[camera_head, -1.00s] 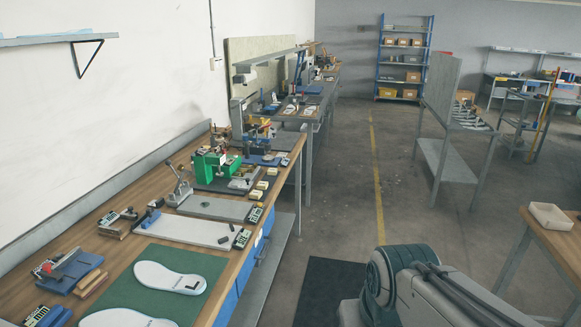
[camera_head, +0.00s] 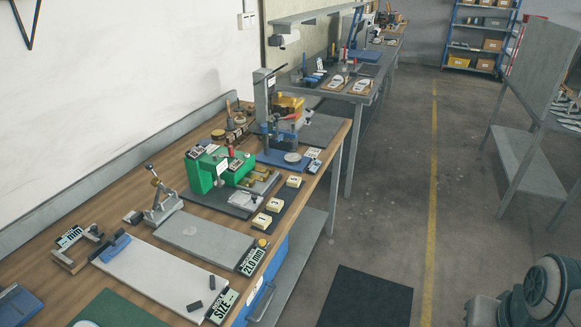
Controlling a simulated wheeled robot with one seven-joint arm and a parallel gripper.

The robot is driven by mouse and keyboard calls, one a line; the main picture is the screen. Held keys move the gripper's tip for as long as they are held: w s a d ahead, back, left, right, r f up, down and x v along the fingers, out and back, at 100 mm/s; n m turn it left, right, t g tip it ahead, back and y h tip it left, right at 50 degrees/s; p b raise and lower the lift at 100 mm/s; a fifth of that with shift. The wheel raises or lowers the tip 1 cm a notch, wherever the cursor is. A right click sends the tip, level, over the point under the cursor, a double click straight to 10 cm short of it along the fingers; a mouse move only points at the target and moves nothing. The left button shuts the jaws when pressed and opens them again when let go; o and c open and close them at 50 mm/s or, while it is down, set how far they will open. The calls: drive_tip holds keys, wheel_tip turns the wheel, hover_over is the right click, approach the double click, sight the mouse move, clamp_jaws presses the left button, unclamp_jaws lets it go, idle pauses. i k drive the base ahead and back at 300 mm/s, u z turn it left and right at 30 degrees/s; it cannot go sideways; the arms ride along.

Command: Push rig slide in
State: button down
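A green rig (camera_head: 206,172) stands on a dark base plate (camera_head: 226,200) on the wooden workbench, left of centre. A light metal slide-like plate (camera_head: 263,183) with brass-coloured parts sits at its right side and sticks out past the green body. I cannot tell how far it reaches into the rig. A toggle clamp (camera_head: 160,205) on a grey plate (camera_head: 205,238) stands nearer to me. My gripper is not in view; only a rounded part of my own arm shows at the lower right, well away from the bench.
Several small cream blocks (camera_head: 262,221) line the bench's right edge. A white board (camera_head: 150,272) with a blue stop and a size display (camera_head: 222,306) lies nearer. A blue-based press (camera_head: 285,158) stands behind the rig.

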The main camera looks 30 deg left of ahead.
sight(243, 200)
drive_tip(key=u, duration=0.6)
drive_tip(key=i, duration=1)
drive_tip(key=u, duration=0.75)
